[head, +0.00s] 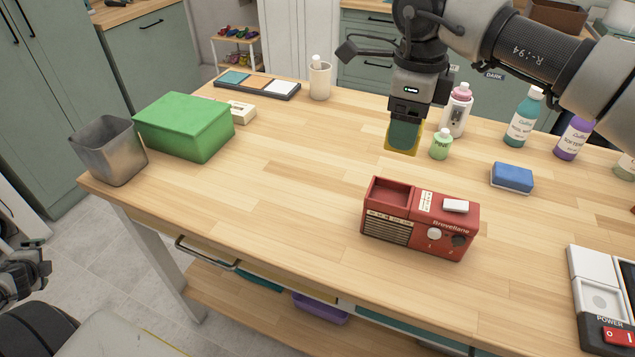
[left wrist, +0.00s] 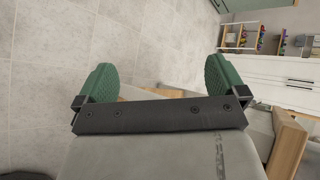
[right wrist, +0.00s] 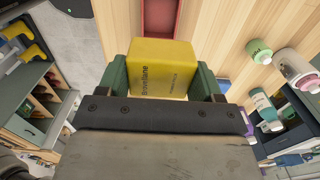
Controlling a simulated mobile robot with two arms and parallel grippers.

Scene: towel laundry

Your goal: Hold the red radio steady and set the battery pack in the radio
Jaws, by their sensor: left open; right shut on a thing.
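The red radio (head: 418,222) stands upright on the wooden table, with an open, empty-looking bay (head: 390,190) in its top left part. Part of the red bay also shows at the top of the right wrist view (right wrist: 160,18). My right gripper (head: 404,136) is shut on the yellow battery pack (right wrist: 160,70) and holds it above the table, behind the radio. Its green fingers cover much of the pack in the head view. My left gripper (left wrist: 160,85) is open and empty, off the table's left front side, away from the radio; it is at the left edge in the head view.
A green box (head: 185,125) and a metal bin (head: 110,150) stand at the table's left end. A blue sponge (head: 512,177), a small green bottle (head: 441,144) and taller bottles stand at the right back. A device with a power switch (head: 598,300) is at right. The table left of the radio is clear.

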